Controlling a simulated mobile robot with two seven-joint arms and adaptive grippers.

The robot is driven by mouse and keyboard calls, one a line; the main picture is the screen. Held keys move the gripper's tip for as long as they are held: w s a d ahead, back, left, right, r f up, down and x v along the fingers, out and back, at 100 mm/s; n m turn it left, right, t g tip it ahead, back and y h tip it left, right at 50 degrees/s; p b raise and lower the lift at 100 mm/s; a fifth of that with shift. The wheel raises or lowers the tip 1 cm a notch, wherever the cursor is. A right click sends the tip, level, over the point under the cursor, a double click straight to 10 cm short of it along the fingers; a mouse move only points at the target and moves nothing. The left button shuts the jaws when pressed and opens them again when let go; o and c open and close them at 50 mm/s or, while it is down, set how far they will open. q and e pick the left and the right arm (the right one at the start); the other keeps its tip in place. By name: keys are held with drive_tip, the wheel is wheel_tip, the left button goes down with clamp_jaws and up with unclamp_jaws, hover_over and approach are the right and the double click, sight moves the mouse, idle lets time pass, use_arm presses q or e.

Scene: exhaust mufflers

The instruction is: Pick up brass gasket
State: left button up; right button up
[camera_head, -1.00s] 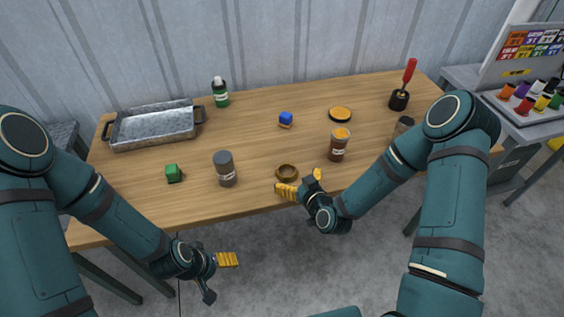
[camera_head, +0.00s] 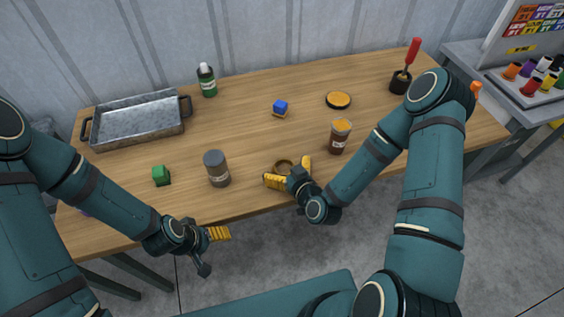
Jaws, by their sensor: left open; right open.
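The brass gasket (camera_head: 284,163) is a small ring lying on the wooden table near its front edge. My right gripper (camera_head: 288,172) is open, its yellow fingers on either side of the ring's near part. The fingers and wrist hide some of the ring, and I cannot tell whether they touch it. My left gripper (camera_head: 212,250) is open and empty, in front of the table's front edge at lower left.
A grey-lidded jar (camera_head: 217,170) stands left of the ring, and a brown jar (camera_head: 339,138) to its right. The table's middle is clear.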

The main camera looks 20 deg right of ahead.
drive_tip(key=shift+s+r, duration=0.1)
drive_tip(key=shift+s, duration=0.1)
drive_tip(key=shift+c, duration=0.6)
drive_tip(key=c, duration=1.2)
drive_tip(key=shift+c, duration=0.2)
drive_tip(key=shift+r, duration=0.1)
